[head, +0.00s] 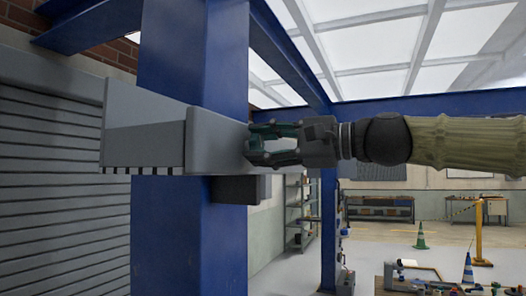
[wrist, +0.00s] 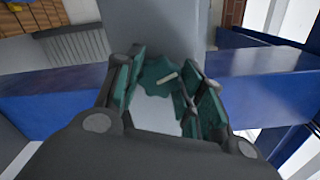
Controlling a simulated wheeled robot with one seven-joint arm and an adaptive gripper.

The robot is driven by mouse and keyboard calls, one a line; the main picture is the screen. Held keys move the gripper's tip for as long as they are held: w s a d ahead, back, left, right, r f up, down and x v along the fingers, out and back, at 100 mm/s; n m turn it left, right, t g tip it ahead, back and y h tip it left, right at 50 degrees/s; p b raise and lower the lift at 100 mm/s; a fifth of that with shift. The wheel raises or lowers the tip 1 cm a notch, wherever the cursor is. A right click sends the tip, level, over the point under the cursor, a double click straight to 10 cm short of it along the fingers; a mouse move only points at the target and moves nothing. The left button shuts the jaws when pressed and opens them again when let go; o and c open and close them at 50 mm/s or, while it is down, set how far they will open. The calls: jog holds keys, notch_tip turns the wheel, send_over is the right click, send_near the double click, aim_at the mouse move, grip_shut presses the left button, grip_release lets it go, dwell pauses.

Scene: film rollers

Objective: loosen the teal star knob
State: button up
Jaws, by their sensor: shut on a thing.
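The teal star knob (wrist: 156,70) shows in the wrist view against a grey housing, between my finger pads, with a small pale mark on its face. My gripper (head: 258,144) reaches in from the right in the head view, its fingers against the right side of the grey housing (head: 150,135). In the wrist view my gripper (wrist: 165,82) has its dark green pads on both sides of the knob and is shut on it. In the head view the knob cannot be told apart from the green fingers.
The grey housing is fixed to a blue column (head: 190,50), with a dark block (head: 238,189) under it. A grey shutter (head: 50,180) stands at the left. A cluttered table (head: 430,290), cones (head: 420,237) and shelves (head: 300,210) lie well away. Open space surrounds my arm.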

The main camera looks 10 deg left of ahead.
jog(key=shift+n+b, duration=1.95)
jog(key=shift+n, duration=0.25)
jog(key=shift+f+n+b, duration=0.15)
jog(key=shift+n+b, duration=1.65)
jog(key=shift+n, duration=0.3)
dwell(1.0)
jog(key=o, duration=1)
jog(key=shift+o, duration=0.2)
jog(key=shift+s+d, duration=0.1)
jog(key=shift+d, duration=0.45)
jog(key=s+d, duration=0.2)
jog(key=d, duration=0.9)
